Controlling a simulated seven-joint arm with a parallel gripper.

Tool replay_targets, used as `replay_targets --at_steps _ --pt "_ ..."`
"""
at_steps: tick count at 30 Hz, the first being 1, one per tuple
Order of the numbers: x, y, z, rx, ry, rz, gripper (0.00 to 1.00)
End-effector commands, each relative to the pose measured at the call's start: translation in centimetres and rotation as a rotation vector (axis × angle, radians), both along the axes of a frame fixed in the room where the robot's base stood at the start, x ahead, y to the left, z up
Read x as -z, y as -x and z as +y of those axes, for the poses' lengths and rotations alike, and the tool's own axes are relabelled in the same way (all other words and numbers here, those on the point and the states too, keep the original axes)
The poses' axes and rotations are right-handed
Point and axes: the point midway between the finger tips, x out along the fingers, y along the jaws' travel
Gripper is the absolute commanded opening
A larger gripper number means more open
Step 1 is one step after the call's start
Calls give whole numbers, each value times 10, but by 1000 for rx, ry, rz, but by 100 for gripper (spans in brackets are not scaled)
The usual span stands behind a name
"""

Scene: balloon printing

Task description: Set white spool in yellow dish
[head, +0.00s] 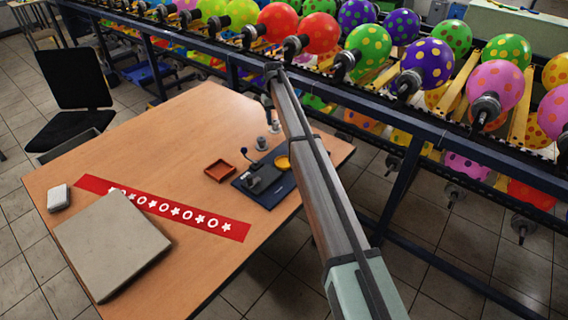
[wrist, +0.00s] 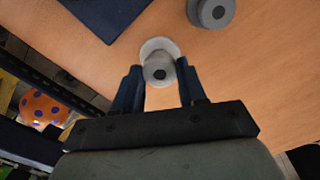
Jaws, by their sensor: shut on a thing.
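The white spool (wrist: 158,48) is between the two dark blue fingers of my gripper (wrist: 159,72) in the wrist view, and the gripper is shut on it. In the head view, the spool (head: 275,128) shows small beside my arm, near the table's back edge. I cannot tell whether it touches the table. The yellow dish (head: 282,162) sits at the back right of a dark blue board, partly hidden by my arm. The dish does not show in the wrist view.
A grey spool (head: 261,143) stands close by and shows in the wrist view (wrist: 212,11). The blue board (head: 267,192) carries a small grey device with a lever. A reddish-brown tray (head: 220,171), red banner (head: 222,226) and grey laptop-like slab (head: 112,243) lie left. Balloon racks stand behind.

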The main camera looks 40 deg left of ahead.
Motion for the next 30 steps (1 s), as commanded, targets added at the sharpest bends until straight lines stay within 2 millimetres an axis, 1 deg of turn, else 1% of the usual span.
replay_targets --at_steps 18,30 --pt "-34 0 0 0 0 0 19" --pt "-38 1 0 0 -2 -1 19"
